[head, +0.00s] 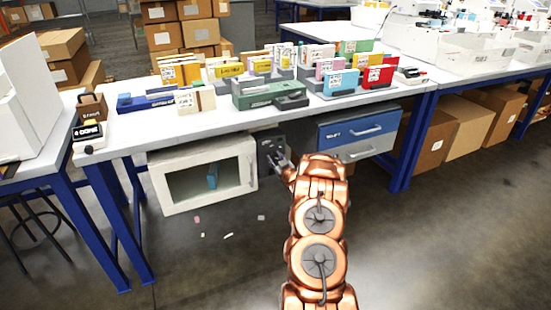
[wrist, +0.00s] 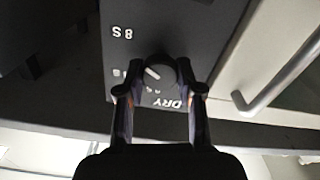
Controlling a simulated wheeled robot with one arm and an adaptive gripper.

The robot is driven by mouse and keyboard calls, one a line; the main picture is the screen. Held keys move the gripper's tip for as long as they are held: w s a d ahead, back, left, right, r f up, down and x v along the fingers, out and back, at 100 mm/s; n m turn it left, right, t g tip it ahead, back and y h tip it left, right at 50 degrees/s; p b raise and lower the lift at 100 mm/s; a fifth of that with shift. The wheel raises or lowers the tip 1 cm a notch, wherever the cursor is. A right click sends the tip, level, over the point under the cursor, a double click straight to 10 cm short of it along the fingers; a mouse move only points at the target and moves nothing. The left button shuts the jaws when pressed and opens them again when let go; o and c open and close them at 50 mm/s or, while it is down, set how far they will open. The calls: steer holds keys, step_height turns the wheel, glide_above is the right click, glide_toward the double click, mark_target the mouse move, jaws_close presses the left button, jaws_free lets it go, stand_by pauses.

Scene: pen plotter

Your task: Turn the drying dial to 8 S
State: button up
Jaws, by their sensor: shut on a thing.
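The drying dial (wrist: 158,72) is a round dark knob with a pale pointer line, on a dark panel (wrist: 190,25) in the wrist view. The panel appears upside down there, with "8 S" at the upper left, "DRY" below the dial and other marks partly hidden. The pointer line slants toward the upper left and lower right; which end marks the setting I cannot tell. My gripper (wrist: 160,90) has its two fingers on either side of the dial, shut on it. In the head view my gripper (head: 281,163) reaches the dark panel (head: 268,142) under the table.
Left of the panel is a white cabinet (head: 161,192) with a window and a blue item inside. Right of it are drawers (head: 340,133) with handles. The tabletop (head: 130,135) above holds several boxes and folders. Small scraps lie on the floor (head: 200,260).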

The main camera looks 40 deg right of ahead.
stand_by(0.3)
steer(key=o, duration=1.2)
steer(key=shift+c, duration=0.2)
steer(key=v, duration=1.2)
